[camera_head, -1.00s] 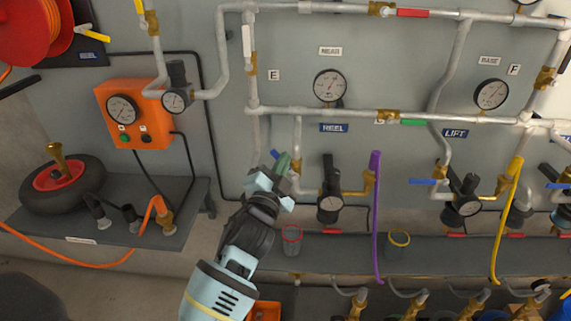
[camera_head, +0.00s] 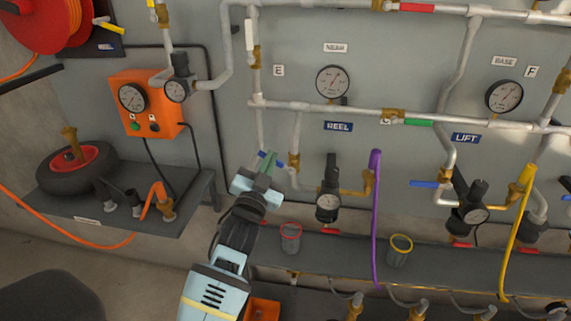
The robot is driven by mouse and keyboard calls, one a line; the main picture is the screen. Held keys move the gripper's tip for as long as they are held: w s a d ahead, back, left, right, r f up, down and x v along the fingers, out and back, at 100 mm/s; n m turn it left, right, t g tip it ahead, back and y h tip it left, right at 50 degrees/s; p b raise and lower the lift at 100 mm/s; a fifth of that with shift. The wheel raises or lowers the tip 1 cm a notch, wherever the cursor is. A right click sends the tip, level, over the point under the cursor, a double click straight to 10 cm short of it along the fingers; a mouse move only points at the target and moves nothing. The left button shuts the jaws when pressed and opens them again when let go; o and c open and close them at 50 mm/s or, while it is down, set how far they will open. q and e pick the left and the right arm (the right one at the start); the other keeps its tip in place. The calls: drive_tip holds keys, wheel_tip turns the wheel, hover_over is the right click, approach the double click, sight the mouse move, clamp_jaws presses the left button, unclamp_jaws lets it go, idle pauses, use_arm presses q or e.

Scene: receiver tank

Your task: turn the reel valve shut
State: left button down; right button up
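The reel valve is on the pipe left of the blue REEL label (camera_head: 338,126). Parts of its blue lever (camera_head: 280,163) show on both sides of my fingers, and the middle is hidden behind them. The lever runs from upper left to lower right. My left gripper (camera_head: 268,162) is at the lever, with its greenish fingers pointing up and its pale blue body just below. The fingers look close together, but I cannot tell whether they are closed on the lever. My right gripper is not in view.
A regulator with a gauge (camera_head: 327,204) and a purple hose (camera_head: 375,220) are to the right. A shelf (camera_head: 340,255) with a red-rimmed cup (camera_head: 291,238) runs below. An orange gauge box (camera_head: 150,112) and a wheel (camera_head: 70,168) are left.

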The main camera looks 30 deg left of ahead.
use_arm(q)
drive_tip(key=f+n, duration=0.1)
drive_tip(key=a+f+n+y, duration=0.1)
drive_tip(key=n, duration=0.1)
drive_tip(key=shift+s+a+f+y, duration=0.2)
drive_tip(key=shift+f+y, duration=0.1)
drive_tip(key=shift+f, duration=0.1)
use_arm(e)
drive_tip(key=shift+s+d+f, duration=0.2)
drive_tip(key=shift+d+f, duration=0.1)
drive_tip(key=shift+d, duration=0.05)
use_arm(q)
drive_tip(key=shift+f, duration=0.15)
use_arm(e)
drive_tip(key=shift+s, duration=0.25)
